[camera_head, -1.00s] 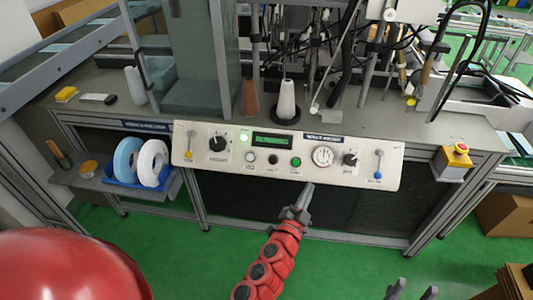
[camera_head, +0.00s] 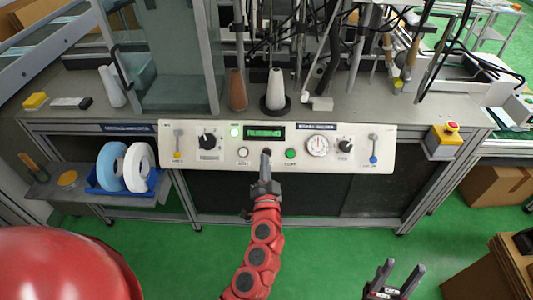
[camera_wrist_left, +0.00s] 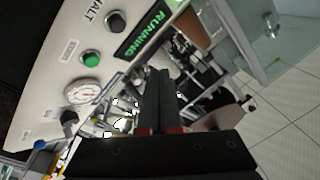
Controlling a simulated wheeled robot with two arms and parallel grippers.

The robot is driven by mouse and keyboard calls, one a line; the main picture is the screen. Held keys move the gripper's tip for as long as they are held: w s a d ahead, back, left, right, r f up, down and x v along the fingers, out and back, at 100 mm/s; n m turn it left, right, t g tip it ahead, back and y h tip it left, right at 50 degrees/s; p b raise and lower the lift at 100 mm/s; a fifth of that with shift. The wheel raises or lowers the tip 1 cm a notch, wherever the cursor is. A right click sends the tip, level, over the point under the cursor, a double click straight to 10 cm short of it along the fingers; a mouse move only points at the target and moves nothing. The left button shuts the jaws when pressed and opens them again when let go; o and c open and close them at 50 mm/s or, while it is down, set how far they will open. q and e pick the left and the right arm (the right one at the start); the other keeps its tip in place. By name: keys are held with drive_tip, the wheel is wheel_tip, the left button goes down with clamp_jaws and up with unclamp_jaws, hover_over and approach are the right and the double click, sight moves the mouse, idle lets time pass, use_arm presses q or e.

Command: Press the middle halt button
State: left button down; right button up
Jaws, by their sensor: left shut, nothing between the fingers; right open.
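The control panel (camera_head: 185,155) is a long cream board on the machine's front edge. Its middle button is mostly hidden behind my gripper in the head view. In the left wrist view the dark round button (camera_wrist_left: 117,22) shows beside a label ending in "ALT". The display (camera_head: 264,132) reads RUNNING in green. My left gripper (camera_head: 265,156) is shut and empty, its tips overlapping the middle button in the head view. In the left wrist view its fingers (camera_wrist_left: 160,82) look apart from that button; contact cannot be told. My right gripper (camera_head: 395,272) is open and empty, low at the right.
A white button (camera_head: 242,152) and a green button (camera_head: 291,153) flank the middle one. A gauge (camera_head: 318,146) and a black knob (camera_head: 209,141) are further along the panel. A yellow box with a red button (camera_head: 443,139) stands right.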

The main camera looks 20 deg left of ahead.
use_arm(q)
drive_tip(key=w+a+f+b, duration=0.1)
drive_tip(key=w+f+b, duration=0.3)
drive_tip(key=w+f, duration=0.1)
drive_tip(key=shift+w+a+f+b, duration=0.2)
drive_tip(key=shift+w+a+b, duration=0.2)
drive_tip(key=shift+w, duration=0.25)
drive_tip(key=shift+f, duration=0.1)
idle(1.6)
drive_tip(key=shift+w+a+f+b, duration=0.1)
drive_tip(key=shift+w+f+b, duration=0.15)
drive_tip(key=shift+b, duration=0.35)
drive_tip(key=shift+w+f+b, duration=0.25)
drive_tip(key=shift+w+b, duration=0.1)
drive_tip(key=shift+b, duration=0.15)
idle(0.4)
drive_tip(key=shift+r, duration=0.1)
drive_tip(key=shift+s+r+p, duration=0.35)
drive_tip(key=shift+s+r, duration=0.1)
drive_tip(key=shift+s, duration=0.15)
